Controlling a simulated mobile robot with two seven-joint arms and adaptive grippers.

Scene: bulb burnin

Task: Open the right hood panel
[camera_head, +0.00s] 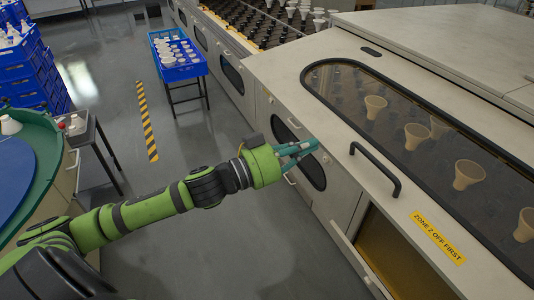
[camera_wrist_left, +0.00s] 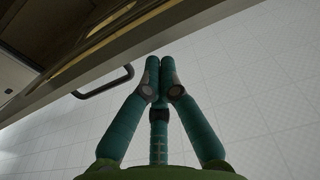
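A cream hood panel (camera_head: 300,62) with a long dark window lies flat and looks closed on the machine at right. Several pale cone-shaped pieces show through the window. A black bar handle (camera_head: 378,166) is fixed near the panel's front edge. My left gripper (camera_head: 312,146), with teal fingers, is just left of the handle and apart from it. In the left wrist view its fingertips (camera_wrist_left: 160,62) meet with nothing between them, and the black handle (camera_wrist_left: 105,84) is to their left. My right gripper is not in view.
A yellow "ZONE 2 OFF FIRST" label (camera_head: 438,237) is on the panel. Below it, the machine's front has an opening with a yellow interior (camera_head: 392,256). A blue crate (camera_head: 178,56) stands on a stand at the back. A green-rimmed round table (camera_head: 48,150) is at left.

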